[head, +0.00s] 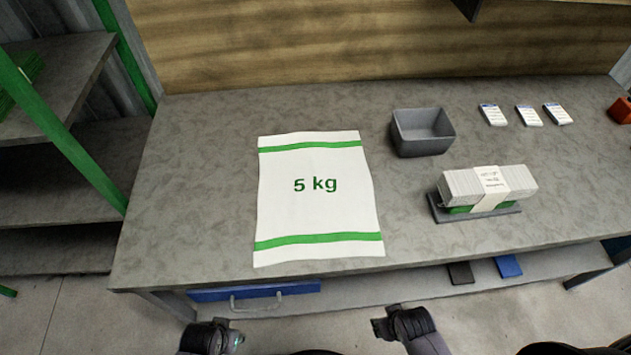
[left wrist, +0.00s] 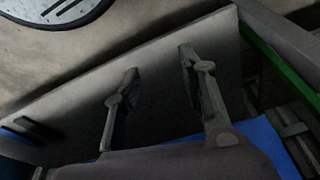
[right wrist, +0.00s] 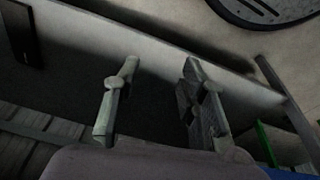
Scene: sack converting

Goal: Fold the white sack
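The white sack (head: 318,205) lies flat and unfolded on the grey workbench, with a green band near its top and bottom edges and "5 kg" in green on it. My left gripper (left wrist: 158,78) is open and empty in the left wrist view. My right gripper (right wrist: 160,72) is open and empty in the right wrist view. In the head view the left arm (head: 212,338) and right arm (head: 405,325) show at the bottom, in front of the bench's front edge and apart from the sack. Their fingertips are hard to make out there.
The bench top (head: 190,190) is clear left of the sack. A grey bin (head: 422,145) stands right of it. A banded stack of white sacks (head: 460,187) sits on a dark tray further right. Several small labelled packets (head: 528,115) lie at the back. A blue drawer (head: 255,291) hangs below the front edge.

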